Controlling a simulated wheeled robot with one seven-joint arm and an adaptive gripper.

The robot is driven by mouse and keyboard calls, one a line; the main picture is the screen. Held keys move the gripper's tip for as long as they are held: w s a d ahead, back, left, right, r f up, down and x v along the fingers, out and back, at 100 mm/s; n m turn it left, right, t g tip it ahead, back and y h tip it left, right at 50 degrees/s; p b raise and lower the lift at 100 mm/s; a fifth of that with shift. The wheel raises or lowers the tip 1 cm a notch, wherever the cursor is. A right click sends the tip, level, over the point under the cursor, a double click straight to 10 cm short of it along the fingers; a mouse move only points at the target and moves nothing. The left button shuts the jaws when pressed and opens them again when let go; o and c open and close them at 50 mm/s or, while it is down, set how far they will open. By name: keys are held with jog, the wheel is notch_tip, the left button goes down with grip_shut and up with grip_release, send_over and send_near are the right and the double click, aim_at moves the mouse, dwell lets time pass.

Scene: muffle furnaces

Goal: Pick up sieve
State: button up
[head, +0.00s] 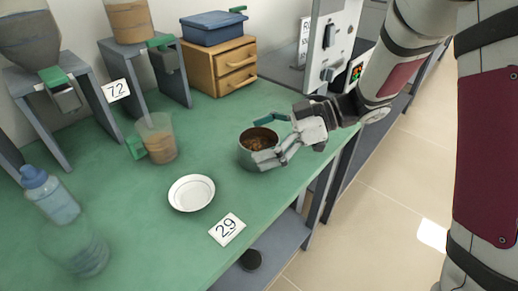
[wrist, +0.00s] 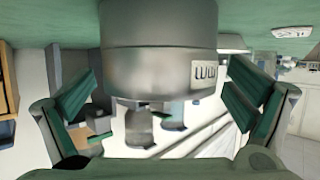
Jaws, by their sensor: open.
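The sieve (head: 246,157) is a round grey metal vessel with brown grainy matter inside. My gripper (head: 275,137) is open at the sieve's right side. In the wrist view my gripper's (wrist: 160,97) green-padded fingers are spread wide to either side of the sieve, with visible gaps. The sieve's far side is hidden there.
A wooden drawer box (head: 220,68) and a control panel (head: 335,45) stand behind. The bench edge is close on the right.

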jog(key=shift+a, duration=0.1)
jog(key=shift+c, duration=0.6)
jog(key=c, duration=1.5)
jog(key=shift+r+p, duration=0.35)
jog(key=shift+r, duration=0.3)
jog(key=shift+s+r+p, duration=0.3)
jog(key=shift+r+p, duration=0.05)
jog(key=shift+r, duration=0.3)
jog(key=shift+s+r+p, duration=0.25)
jog(key=shift+r+p, duration=0.05)
jog(key=shift+r, duration=0.3)
jog(key=s+p, duration=0.1)
jog(key=s, duration=0.4)
jog(key=s+d+p, duration=0.1)
jog(key=s, duration=0.4)
jog(key=s+d+r+p, duration=0.1)
jog(key=s, duration=0.3)
jog(key=shift+s+r, duration=0.1)
jog(key=shift+s, duration=0.3)
